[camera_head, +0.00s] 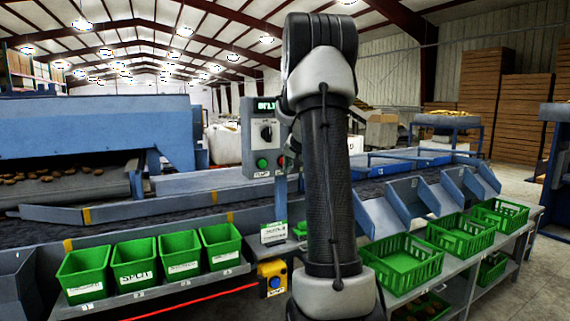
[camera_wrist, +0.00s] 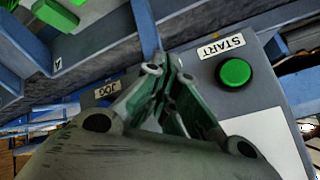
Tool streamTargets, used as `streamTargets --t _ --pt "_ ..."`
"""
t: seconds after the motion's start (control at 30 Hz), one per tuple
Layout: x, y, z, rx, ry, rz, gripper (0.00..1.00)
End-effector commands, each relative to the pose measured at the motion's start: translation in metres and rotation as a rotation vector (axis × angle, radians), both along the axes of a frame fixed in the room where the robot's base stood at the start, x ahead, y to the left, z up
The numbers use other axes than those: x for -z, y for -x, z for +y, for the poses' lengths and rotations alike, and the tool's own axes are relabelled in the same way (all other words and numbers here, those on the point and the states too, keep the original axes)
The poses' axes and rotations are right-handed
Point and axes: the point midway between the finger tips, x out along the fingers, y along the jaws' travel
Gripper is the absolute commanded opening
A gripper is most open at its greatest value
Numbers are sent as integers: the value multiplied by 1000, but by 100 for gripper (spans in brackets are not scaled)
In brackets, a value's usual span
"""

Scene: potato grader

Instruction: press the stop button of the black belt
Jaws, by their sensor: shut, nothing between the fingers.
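A grey control box (camera_head: 259,135) stands on a post beside the black belt (camera_head: 190,206). Its face has a dark selector knob (camera_head: 266,132), a green button (camera_head: 262,163) over a label, and a red button (camera_head: 280,161) at the right edge, partly covered by my arm. In the wrist view a green button (camera_wrist: 235,72) sits beside a START label (camera_wrist: 221,46), and a JOG label (camera_wrist: 107,89) lies left of my gripper. My gripper (camera_wrist: 172,68) is shut and empty, over the panel left of the green button. No red button shows in this view. Contact cannot be told.
Several green bins (camera_head: 134,272) line the front shelf at left. Green crates (camera_head: 402,262) stand at right below blue chutes (camera_head: 410,199). A yellow box with a blue button (camera_head: 272,279) is mounted low, near a red cord (camera_head: 190,301). My arm blocks the middle.

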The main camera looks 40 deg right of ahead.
Motion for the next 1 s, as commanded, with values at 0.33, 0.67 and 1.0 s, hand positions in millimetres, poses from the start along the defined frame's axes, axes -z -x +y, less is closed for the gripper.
streamTargets --t 0.33,0.67,1.0 --pt "0 0 0 0 0 0 0" --pt "0 -7 -1 -1 0 1 0" --pt "0 -8 -2 -1 1 0 0"
